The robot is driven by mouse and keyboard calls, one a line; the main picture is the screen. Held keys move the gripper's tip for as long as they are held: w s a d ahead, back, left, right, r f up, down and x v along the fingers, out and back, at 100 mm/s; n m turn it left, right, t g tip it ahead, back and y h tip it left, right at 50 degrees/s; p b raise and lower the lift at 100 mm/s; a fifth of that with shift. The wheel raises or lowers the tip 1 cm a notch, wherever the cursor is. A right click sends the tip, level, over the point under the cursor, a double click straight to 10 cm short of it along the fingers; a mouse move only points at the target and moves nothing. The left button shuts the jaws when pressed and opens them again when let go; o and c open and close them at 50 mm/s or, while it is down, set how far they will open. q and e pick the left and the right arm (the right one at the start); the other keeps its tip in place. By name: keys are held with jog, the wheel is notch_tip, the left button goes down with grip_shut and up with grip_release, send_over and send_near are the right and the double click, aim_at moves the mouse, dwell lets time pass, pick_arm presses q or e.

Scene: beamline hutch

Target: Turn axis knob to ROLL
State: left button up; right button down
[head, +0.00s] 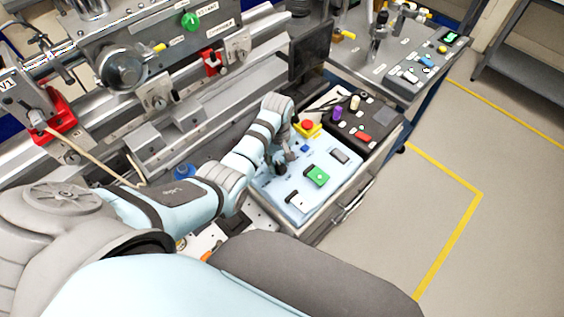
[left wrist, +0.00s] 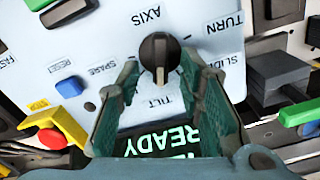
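I read no ROLL label. My left gripper (left wrist: 160,66) is open, its fingertips either side of the knob; I cannot tell whether they touch it. In the head view my left gripper (head: 280,157) is over the panel's left part and hides the knob. My right gripper is not in view.
Near the knob are a blue button (left wrist: 70,87), a red stop button on a yellow base (left wrist: 52,138) and a lit READY display (left wrist: 165,140).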

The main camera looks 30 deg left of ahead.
pick_arm(q)
jog(key=shift+s+d+r, duration=0.1)
jog(key=shift+s+r, duration=0.1)
jog(key=shift+c, duration=0.2)
jog(key=c, duration=0.3)
jog(key=shift+w, duration=0.1)
grip_shut()
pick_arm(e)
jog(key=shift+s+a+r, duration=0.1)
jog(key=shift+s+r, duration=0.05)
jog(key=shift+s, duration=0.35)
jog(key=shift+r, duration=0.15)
